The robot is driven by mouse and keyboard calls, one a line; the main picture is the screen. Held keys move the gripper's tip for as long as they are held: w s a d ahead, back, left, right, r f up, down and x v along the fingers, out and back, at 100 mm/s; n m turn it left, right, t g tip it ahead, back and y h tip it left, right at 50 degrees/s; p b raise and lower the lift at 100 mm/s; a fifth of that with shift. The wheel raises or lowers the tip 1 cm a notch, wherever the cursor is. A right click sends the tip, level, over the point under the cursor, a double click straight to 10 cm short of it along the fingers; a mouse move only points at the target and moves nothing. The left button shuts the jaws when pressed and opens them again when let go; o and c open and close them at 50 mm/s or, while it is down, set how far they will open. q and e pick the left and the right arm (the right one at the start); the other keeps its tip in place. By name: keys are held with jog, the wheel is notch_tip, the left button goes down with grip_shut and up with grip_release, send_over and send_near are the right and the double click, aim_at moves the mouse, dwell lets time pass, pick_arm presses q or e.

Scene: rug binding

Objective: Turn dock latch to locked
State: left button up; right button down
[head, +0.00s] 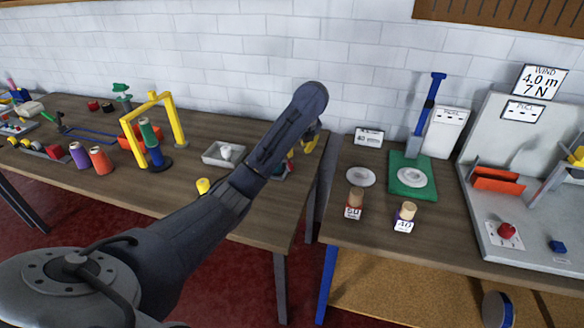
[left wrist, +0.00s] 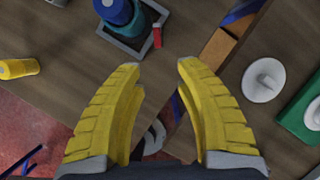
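A dark grey square dock (left wrist: 125,40) holding a blue cylindrical thing (left wrist: 118,10) shows at the top of the left wrist view. A small red piece (left wrist: 157,37), which looks like the dock latch, stands at its right edge. In the head view my left arm hides most of this spot. My left gripper (left wrist: 158,66) has its yellow fingers spread, with nothing between them; the red piece lies just beyond the fingertips, apart from them. In the head view the left gripper (head: 312,138) is partly hidden behind my arm, over the table's right end. My right gripper does not show.
A yellow gate frame (head: 178,120), coloured spools (head: 100,160) and a grey tray (head: 224,153) stand on the left table. A gap separates it from the right table, which bears a green board (head: 408,190), a white disc (head: 360,177) and two labelled weights.

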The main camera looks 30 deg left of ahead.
aim_at(292, 166)
pick_arm(q)
jog(key=shift+s+x, duration=0.2)
jog(key=shift+x, duration=6)
jog(key=shift+c, duration=0.2)
grip_shut()
